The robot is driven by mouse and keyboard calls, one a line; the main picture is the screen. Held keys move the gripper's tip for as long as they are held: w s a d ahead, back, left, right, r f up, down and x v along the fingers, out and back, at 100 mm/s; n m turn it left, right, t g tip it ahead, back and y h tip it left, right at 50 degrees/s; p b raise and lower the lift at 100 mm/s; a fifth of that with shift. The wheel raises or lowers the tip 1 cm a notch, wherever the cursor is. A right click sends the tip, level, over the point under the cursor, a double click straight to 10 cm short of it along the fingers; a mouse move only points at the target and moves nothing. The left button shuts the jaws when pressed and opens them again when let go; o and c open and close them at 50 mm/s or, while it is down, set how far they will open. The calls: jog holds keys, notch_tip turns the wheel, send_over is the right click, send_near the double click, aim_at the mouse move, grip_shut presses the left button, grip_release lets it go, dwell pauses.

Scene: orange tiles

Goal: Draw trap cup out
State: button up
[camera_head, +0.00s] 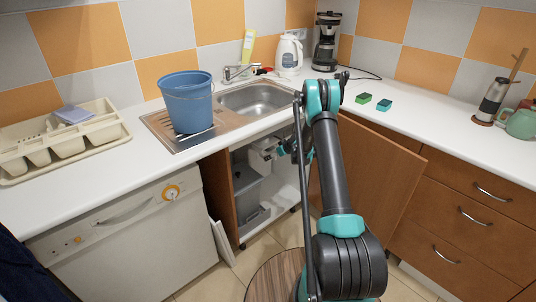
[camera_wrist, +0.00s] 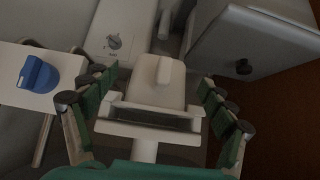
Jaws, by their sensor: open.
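In the wrist view a pale grey block with a raised grip on its front, likely the trap cup (camera_wrist: 160,82), sits between the fingers of my gripper (camera_wrist: 157,100). The gripper is open, with green pads left and right of the block. Gaps show on both sides, and I cannot tell whether any pad touches it. The block lies against a pale housing with a round dial (camera_wrist: 113,42). In the head view a white unit (camera_head: 265,146) shows inside the open cabinet under the sink. My arm hides most of my gripper and the trap cup there.
The open cabinet door (camera_head: 368,185) stands right of my arm. A bin (camera_head: 250,195) is inside. A blue bucket (camera_head: 188,103) stands beside the sink.

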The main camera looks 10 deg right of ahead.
jog(key=c, duration=1.6)
